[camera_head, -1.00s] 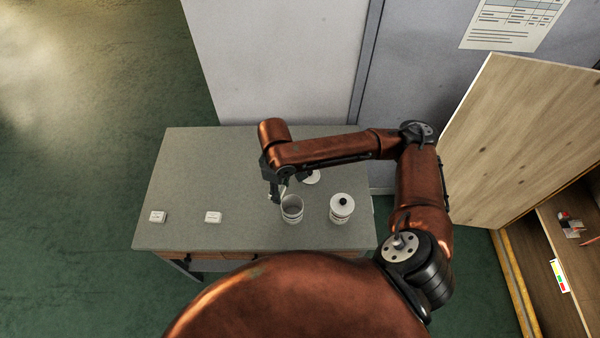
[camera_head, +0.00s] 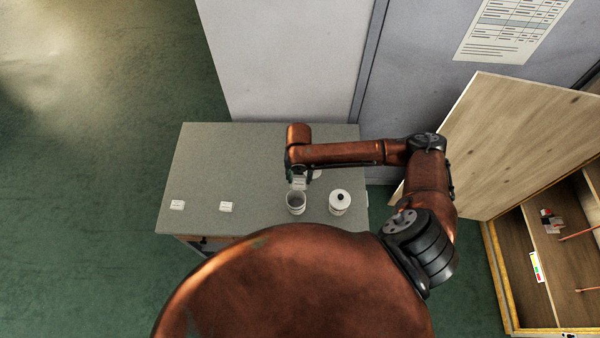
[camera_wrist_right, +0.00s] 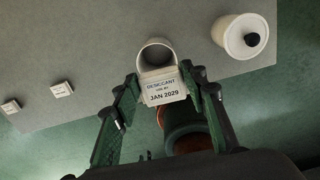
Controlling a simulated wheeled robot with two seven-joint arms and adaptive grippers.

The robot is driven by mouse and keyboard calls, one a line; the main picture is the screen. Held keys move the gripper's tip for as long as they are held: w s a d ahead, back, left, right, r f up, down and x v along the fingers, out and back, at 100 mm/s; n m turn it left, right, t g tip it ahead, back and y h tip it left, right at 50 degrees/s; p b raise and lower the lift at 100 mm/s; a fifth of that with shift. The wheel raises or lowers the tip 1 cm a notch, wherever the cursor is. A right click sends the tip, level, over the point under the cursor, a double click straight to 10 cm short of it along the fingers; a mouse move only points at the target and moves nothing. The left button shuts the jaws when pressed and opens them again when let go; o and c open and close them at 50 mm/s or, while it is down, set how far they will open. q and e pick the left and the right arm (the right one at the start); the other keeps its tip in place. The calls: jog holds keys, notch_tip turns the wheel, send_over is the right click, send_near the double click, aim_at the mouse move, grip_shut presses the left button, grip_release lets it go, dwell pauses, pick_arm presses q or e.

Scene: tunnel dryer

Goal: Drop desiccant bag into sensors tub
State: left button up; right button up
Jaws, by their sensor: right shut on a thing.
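A white bag labelled DESICCANT (camera_wrist_right: 162,90) is held between the fingers of my right gripper (camera_wrist_right: 160,84); in the head view the bag (camera_head: 299,184) shows at the back rim of an open white tub (camera_head: 296,207). In the wrist view the open tub (camera_wrist_right: 157,50) lies just beyond the bag's top edge, partly covered by it. I cannot tell whether bag and tub touch. A closed white tub (camera_head: 339,203) with a black knob stands to the right. I cannot read which tub is for sensors. My left gripper is not in view.
A loose white lid (camera_head: 317,174) lies partly hidden behind my right gripper. An open wooden cabinet (camera_head: 515,145) stands at right. The table's back left is clear.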

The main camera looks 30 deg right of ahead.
aim_at(300, 179)
jog(key=shift+d+f+n, duration=0.1)
jog(key=shift+f+n, duration=0.05)
jog(key=shift+n, duration=0.25)
notch_tip(300, 179, down, 6)
jog(key=b, duration=0.6)
jog(key=shift+b, duration=0.4)
jog(key=o, duration=1.2)
notch_tip(300, 179, up, 12)
jog(key=shift+r, duration=0.1)
jog(key=shift+s+d, duration=0.1)
